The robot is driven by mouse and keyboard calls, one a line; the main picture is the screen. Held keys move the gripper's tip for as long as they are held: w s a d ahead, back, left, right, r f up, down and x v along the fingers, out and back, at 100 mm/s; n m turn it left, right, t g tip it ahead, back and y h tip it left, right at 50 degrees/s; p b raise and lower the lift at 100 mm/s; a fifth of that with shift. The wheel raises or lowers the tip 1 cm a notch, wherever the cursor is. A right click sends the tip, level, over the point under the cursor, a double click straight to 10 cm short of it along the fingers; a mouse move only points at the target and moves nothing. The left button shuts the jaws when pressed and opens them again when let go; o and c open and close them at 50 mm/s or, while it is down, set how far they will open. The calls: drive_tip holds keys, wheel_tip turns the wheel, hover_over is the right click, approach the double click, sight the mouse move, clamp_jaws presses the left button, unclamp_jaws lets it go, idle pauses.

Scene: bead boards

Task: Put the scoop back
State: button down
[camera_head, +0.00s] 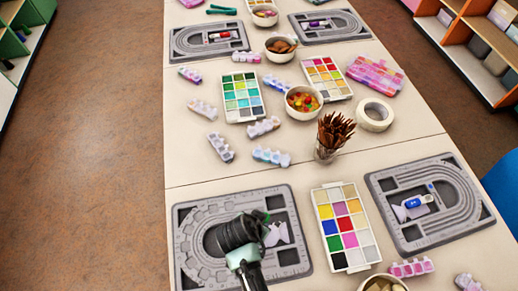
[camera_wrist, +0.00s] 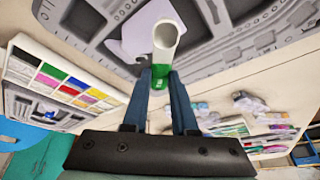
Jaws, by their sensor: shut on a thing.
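My gripper (camera_wrist: 161,88) is shut on the scoop (camera_wrist: 165,42), which has a green end between the fingers and a white, hollow, tube-like end pointing away. In the head view my gripper (camera_head: 258,222) is over the near left grey bead board (camera_head: 190,268), and only a bit of green shows beside it; the wrist hides the rest. A pale lavender piece (camera_wrist: 138,38) lies on that board right behind the scoop in the wrist view. I cannot tell whether the scoop touches the board.
A colour-filled bead box (camera_head: 345,226) stands right of this board. Beyond it is another grey board (camera_head: 456,236) with a blue-and-white item (camera_head: 411,201). A glass of brown sticks (camera_head: 331,146), bowls and a tape roll (camera_head: 375,114) stand further back.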

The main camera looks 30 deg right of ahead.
drive_tip(key=shift+f, duration=2.5)
drive_tip(key=shift+f+b, duration=0.2)
drive_tip(key=shift+b, duration=0.1)
drive_tip(key=c, duration=0.7)
unclamp_jaws()
drive_tip(key=shift+r, duration=0.1)
